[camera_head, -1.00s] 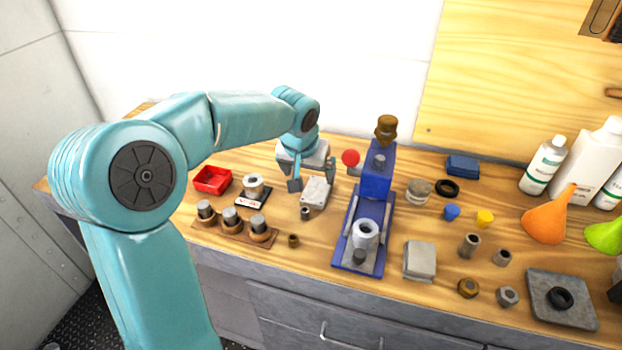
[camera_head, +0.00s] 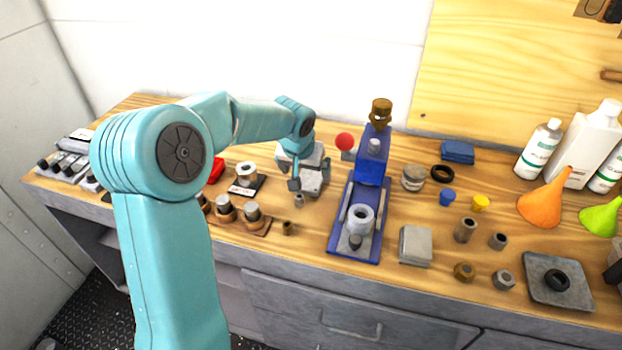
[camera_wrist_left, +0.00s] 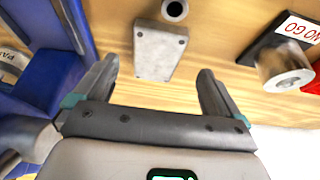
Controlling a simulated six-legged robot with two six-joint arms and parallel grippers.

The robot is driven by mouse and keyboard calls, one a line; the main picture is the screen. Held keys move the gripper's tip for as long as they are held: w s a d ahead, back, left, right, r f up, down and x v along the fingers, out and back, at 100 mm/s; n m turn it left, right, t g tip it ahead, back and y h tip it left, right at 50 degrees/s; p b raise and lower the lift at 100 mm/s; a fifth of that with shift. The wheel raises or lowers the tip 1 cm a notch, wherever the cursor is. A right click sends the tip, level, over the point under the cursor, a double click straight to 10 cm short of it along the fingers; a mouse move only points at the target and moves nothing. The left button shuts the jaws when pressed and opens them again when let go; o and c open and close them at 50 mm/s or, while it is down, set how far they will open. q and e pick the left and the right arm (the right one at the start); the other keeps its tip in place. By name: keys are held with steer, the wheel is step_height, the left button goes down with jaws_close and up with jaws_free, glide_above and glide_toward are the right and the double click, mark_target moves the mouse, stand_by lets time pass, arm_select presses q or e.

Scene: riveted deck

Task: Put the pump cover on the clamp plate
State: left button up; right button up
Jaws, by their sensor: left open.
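The pump cover looks to be the grey rectangular block with dark screw dots near its corners, in the left wrist view (camera_wrist_left: 160,51). In the head view it lies on the wooden bench (camera_head: 312,187), partly hidden by my left gripper (camera_head: 309,178). That gripper is open and empty, its fingers just above and around the cover's near side; contact cannot be told. In the left wrist view the cover lies just beyond the open fingers (camera_wrist_left: 156,80). Which part is the clamp plate is unclear; a pale grey square block (camera_head: 415,246) sits right of the blue press. My right gripper is not in view.
The blue press (camera_head: 373,168) with a red knob stands close right of my left gripper. A NO GO gauge block (camera_head: 246,179) and a rack of plugs (camera_head: 252,214) are to the left. A grey plate with a black ring (camera_head: 535,268) lies far right.

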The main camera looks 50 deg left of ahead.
mark_target(310, 179)
arm_select(q)
steer(key=x, duration=0.4)
steer(key=shift+w+d+f, duration=0.1)
steer(key=shift+d+f, duration=0.05)
steer(key=c, duration=1.5)
step_height(310, 179, up, 20)
steer(key=shift+r+p, duration=0.1)
steer(key=shift+p, duration=1.1)
